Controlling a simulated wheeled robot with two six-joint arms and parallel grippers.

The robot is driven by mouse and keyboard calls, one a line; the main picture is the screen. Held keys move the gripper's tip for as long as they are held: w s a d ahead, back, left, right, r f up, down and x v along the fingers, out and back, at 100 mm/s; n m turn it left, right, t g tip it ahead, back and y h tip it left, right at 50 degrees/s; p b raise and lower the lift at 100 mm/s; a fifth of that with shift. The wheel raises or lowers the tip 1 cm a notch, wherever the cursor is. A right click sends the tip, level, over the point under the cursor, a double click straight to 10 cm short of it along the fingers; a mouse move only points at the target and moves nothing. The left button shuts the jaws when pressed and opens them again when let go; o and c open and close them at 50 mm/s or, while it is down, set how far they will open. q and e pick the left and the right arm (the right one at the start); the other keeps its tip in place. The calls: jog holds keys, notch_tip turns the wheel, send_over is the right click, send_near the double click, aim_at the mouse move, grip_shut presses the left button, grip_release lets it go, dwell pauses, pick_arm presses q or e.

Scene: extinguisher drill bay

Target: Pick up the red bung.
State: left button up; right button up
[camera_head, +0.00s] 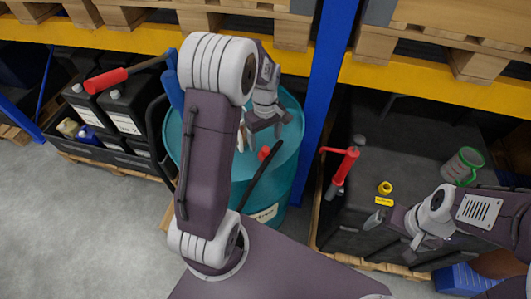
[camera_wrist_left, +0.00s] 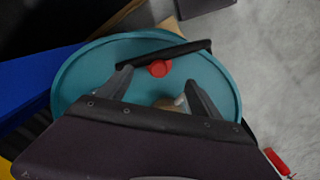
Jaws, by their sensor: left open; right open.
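The red bung (camera_head: 264,153) is on the top of a teal drum (camera_head: 292,103), close to a black bar (camera_head: 262,173). In the left wrist view the bung (camera_wrist_left: 159,68) lies beyond the fingertips, beside the black bar (camera_wrist_left: 160,56). My left gripper (camera_head: 262,124) is open above the drum; its two fingers (camera_wrist_left: 158,88) show apart in the wrist view, with the bung ahead of the gap and nothing gripped. My right gripper (camera_head: 394,231) is open and empty over the dark container at the right.
A pale tan object (camera_wrist_left: 172,103) sits on the drum near one left finger, partly hidden. A red-handled tool (camera_head: 343,170), a yellow ring (camera_head: 385,187) and a green-rimmed jar (camera_head: 463,165) stand on the dark container (camera_head: 400,150). A blue post (camera_head: 322,90) rises beside the drum.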

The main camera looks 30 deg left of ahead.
aim_at(264, 149)
pick_arm(q)
jog(key=shift+w+d+f, duration=0.1)
jog(key=shift+d+f, duration=0.1)
jog(key=shift+f, duration=0.9)
jog(key=shift+w+d+f, duration=0.1)
jog(key=shift+w+f, duration=0.1)
jog(key=shift+f+p, duration=0.2)
jog(key=shift+p, duration=0.25)
jog(key=f, duration=0.1)
jog(key=f+p, duration=0.1)
jog(key=f, duration=0.2)
jog(key=shift+s+a+p, duration=0.3)
jog(key=shift+a, duration=0.1)
jog(key=shift+w+f, duration=0.1)
jog(key=shift+f, duration=0.2)
jog(key=shift+w+f, duration=0.1)
pick_arm(e)
jog(key=shift+w+d+r, duration=0.1)
jog(key=shift+w+r, duration=0.05)
jog(key=shift+r, duration=0.5)
jog(key=shift+w+d+r, duration=0.1)
jog(key=shift+w+r, duration=0.05)
jog(key=shift+r, duration=0.45)
pick_arm(q)
jog(key=shift+d, duration=0.15)
jog(key=c, duration=0.9)
grip_shut()
